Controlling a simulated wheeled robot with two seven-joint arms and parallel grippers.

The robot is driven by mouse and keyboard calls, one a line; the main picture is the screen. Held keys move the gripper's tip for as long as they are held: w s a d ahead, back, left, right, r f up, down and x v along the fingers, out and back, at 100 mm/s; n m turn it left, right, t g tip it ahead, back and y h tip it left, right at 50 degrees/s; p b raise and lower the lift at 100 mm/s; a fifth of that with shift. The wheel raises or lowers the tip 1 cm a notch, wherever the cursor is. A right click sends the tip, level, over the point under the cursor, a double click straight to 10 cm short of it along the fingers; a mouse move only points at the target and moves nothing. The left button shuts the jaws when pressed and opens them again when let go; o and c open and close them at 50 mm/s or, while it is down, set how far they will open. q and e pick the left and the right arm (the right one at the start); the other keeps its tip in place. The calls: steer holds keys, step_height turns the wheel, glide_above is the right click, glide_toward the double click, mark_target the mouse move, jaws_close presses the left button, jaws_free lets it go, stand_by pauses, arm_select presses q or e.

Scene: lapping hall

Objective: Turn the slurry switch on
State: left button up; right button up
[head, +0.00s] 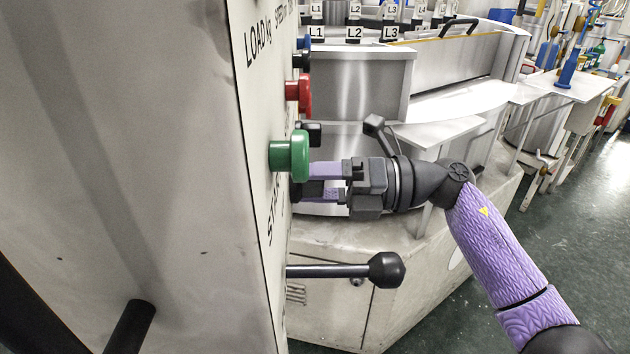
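The pale control panel (262,95) shows at a steep slant, left of centre. I cannot pick out the slurry switch for sure; no slurry label is readable. A small black knob (312,130) shows partly behind the large green button (290,156). My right gripper (310,183) comes in from the right, its purple fingers pointing at the panel, just behind and below the green button. The fingers show a narrow gap, but their tips are partly hidden, so I cannot tell whether they hold anything. My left gripper is not in view.
A red button (299,94), a blue button (303,42) and a black one sit higher on the panel. A black-knobbed lever (385,270) sticks out below my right gripper. A metal machine (355,80) stands behind. Green floor is clear at the lower right.

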steer(key=c, duration=0.8)
steer(key=shift+r+m+p, duration=0.15)
steer(key=shift+m+p, duration=0.35)
steer(key=shift+p, duration=0.2)
steer(key=shift+c, duration=0.2)
steer(key=m+p, duration=0.5)
steer(key=shift+r, duration=0.1)
steer(key=m+p, duration=0.3)
steer(key=m, duration=0.1)
steer(key=shift+p, duration=0.3)
steer(key=shift+f+m, duration=0.2)
steer(key=shift+m, duration=0.5)
steer(key=shift+m+p, duration=0.4)
steer(key=shift+p, duration=0.05)
steer(key=shift+f, duration=0.1)
